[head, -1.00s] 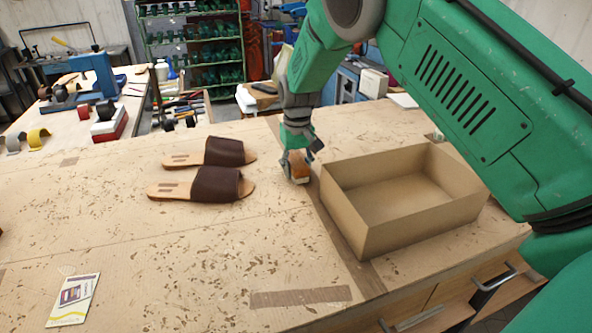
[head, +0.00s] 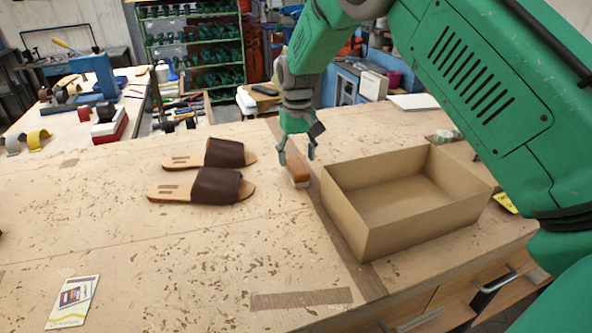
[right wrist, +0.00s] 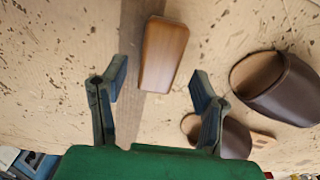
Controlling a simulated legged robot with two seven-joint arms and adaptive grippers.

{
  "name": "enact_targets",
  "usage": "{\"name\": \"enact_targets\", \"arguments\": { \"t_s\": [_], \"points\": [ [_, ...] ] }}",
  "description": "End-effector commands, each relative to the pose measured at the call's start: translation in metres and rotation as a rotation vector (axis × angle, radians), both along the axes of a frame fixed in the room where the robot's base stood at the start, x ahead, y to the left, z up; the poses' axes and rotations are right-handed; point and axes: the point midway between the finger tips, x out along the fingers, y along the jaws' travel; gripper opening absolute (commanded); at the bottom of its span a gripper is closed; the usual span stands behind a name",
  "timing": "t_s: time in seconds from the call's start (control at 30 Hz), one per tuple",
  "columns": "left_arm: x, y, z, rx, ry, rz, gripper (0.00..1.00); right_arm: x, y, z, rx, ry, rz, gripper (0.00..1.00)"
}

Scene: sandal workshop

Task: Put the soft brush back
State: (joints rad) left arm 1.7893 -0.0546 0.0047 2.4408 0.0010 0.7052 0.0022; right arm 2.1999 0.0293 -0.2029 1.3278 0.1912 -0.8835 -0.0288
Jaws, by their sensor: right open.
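The soft brush (head: 298,171), with a brown wooden back, lies on the workbench between the sandals and the cardboard box. It also shows in the right wrist view (right wrist: 163,55), just beyond the fingers. My right gripper (head: 297,157) is open and empty, above and slightly behind the brush; in the right wrist view its two fingers (right wrist: 156,100) stand wide apart with bare bench between them. My left gripper is not in view.
An open, empty cardboard box (head: 345,217) stands right of the brush. Two brown sandals (head: 215,186) lie to the left. A small card (head: 73,302) lies at the front left. The front middle of the bench (head: 190,265) is clear.

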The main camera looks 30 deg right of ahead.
Motion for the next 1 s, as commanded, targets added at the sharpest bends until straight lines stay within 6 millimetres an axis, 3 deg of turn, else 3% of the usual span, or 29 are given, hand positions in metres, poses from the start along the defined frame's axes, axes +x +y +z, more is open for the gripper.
{"name": "enact_targets", "arguments": {
  "t_s": [0.2, 0.4, 1.0],
  "points": [
    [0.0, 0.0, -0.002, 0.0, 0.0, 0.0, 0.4, 0.001, 0.0, 0.045, 0.0, -0.002, 0.0, 0.55],
    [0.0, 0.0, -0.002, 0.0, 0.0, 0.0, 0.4, 0.0, 0.0, 0.064, -0.001, 0.001, 0.001, 0.55],
    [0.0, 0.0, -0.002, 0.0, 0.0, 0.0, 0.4, 0.0, 0.0, 0.067, -0.001, 0.002, 0.001, 0.55]
  ]
}}
